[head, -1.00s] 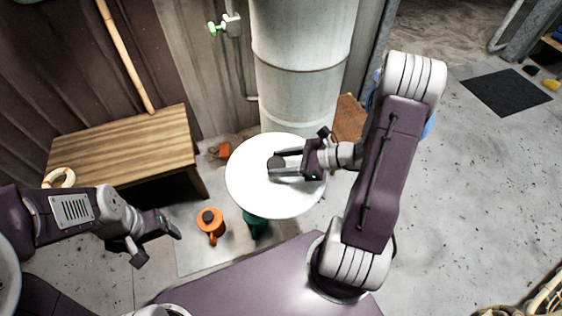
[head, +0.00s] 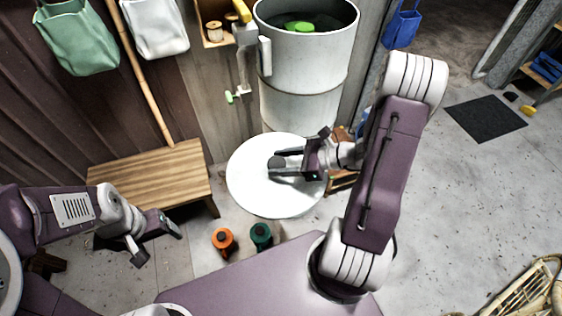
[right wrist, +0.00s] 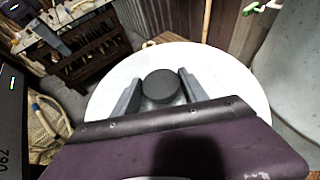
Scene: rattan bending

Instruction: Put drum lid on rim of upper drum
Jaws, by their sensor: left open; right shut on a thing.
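The drum lid is a round white disc (head: 262,198) with a dark knob (head: 276,162). My right gripper (head: 290,164) is shut on the knob and holds the lid in front of the drums. The right wrist view shows the lid (right wrist: 222,72) and the knob (right wrist: 161,86) between the two fingers. The upper drum (head: 303,60) is white, stacked on a lower one (head: 300,114); its top is open, with something green (head: 299,27) inside. The lid is apart from its rim, nearer to me and lower in the picture. My left gripper (head: 158,243) is open and empty.
A wooden bench (head: 150,180) stands left of the drums. A pipe with a green-handled valve (head: 240,95) runs beside them. An orange bottle (head: 222,240) and a green one (head: 261,236) stand on the floor.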

